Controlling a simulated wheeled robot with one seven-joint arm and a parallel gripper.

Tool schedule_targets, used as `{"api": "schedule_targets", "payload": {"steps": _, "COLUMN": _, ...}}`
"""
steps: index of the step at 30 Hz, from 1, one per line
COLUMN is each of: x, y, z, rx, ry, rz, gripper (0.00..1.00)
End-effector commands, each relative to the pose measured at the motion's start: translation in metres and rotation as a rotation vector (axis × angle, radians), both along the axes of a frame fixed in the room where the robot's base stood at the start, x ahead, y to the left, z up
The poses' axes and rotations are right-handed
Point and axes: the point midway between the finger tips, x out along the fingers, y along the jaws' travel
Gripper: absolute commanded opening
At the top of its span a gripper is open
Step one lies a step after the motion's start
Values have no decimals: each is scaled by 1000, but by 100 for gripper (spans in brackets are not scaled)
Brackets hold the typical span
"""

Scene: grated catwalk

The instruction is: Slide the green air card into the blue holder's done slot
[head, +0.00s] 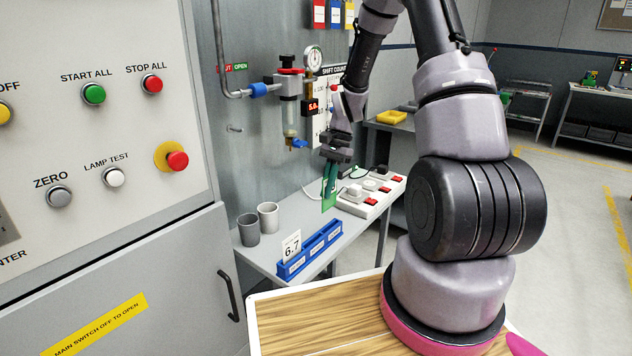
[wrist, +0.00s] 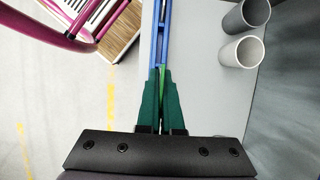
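The green air card (head: 327,201) hangs upright below my gripper (head: 332,172), above the grey bench, up and to the right of the blue holder in the head view. The wrist view shows my gripper's dark green fingers (wrist: 161,76) closed, with the card's bright green edge (wrist: 162,84) between them. The blue holder (head: 311,250) is a long narrow block with small white labels, too small to read. It also shows beyond the fingertips in the wrist view (wrist: 158,42). The card and holder appear apart.
A white "6.7" tag (head: 291,245) stands at the holder's left part. A white block with red switches (head: 370,196) lies right of the card. A gauge and valve assembly (head: 291,95) is on the wall behind.

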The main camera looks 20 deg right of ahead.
Motion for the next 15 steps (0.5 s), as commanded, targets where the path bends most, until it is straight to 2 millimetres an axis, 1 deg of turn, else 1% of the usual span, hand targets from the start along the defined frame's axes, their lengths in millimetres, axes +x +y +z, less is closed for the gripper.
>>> {"api": "schedule_targets", "payload": {"steps": 3, "x": 3, "y": -6, "z": -11, "rx": 0, "ry": 0, "rz": 1, "gripper": 0}}
{"api": "schedule_targets", "payload": {"steps": 15, "x": 3, "y": -6, "z": -45, "rx": 0, "ry": 0, "rz": 1, "gripper": 0}}
